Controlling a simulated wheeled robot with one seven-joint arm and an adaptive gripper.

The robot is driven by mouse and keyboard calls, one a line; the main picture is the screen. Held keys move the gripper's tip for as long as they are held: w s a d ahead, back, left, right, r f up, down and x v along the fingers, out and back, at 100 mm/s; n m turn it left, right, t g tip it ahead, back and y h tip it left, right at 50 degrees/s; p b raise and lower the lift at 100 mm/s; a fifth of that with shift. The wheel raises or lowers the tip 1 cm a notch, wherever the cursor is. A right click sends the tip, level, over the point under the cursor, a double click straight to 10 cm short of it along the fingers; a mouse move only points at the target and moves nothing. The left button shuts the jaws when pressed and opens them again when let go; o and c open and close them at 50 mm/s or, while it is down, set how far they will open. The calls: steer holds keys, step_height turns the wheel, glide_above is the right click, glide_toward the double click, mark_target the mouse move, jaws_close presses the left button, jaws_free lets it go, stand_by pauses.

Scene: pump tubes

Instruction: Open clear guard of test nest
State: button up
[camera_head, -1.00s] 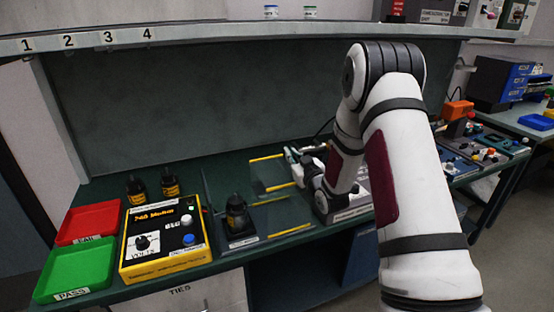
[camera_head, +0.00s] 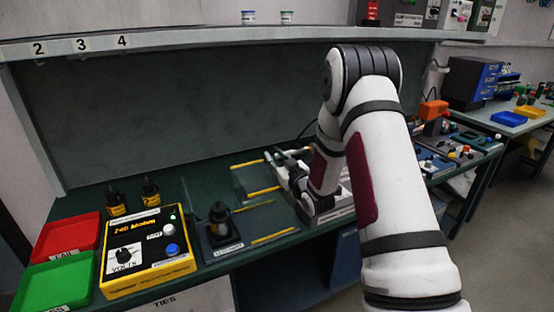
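The test nest (camera_head: 222,243) is a dark labelled base on the green bench, with a black pump-like part (camera_head: 219,217) standing upright in it. The clear guard shows mainly by its yellow edge strips (camera_head: 264,191), to the right of and behind the nest. Its see-through panels are hard to make out, so I cannot tell how far it is open. My gripper (camera_head: 272,162) is low over the bench, at the right ends of the rear yellow strips. It is small and partly hidden by my arm; I cannot tell whether it touches the guard or how its fingers stand.
A yellow meter box (camera_head: 148,252) with knobs stands left of the nest, two dark bottles (camera_head: 150,190) behind it. A red tray (camera_head: 68,232) and a green tray (camera_head: 55,284) lie at the far left. A shelf (camera_head: 200,40) overhangs the bench. A grey unit (camera_head: 335,208) sits beneath my arm.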

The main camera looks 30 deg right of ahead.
steer(key=shift+s+f, duration=0.25)
steer(key=shift+s, duration=0.15)
steer(key=s, duration=1.1)
steer(key=shift+s+r, duration=0.15)
steer(key=shift+r, duration=0.05)
steer(key=s+a+r+m+g+h, duration=0.1)
steer(key=s+a+r+g, duration=0.2)
steer(key=r, duration=0.3)
steer(key=s+a+r+g+h, duration=0.1)
steer(key=s+a+r+g, duration=0.25)
steer(key=r, duration=0.25)
steer(key=s+a+r+g, duration=0.1)
steer(key=s+a+g, duration=0.1)
steer(key=s, duration=0.6)
steer(key=s+a+r+g+y, duration=0.1)
steer(key=s+a, duration=0.3)
steer(key=s, duration=0.5)
steer(key=s+a+r+m+g+y, duration=0.1)
steer(key=s+a+r+g, duration=0.1)
steer(key=s, duration=0.6)
steer(key=shift+s+a+g, duration=0.15)
steer(key=shift+a+g, duration=0.5)
steer(key=shift+a, duration=0.25)
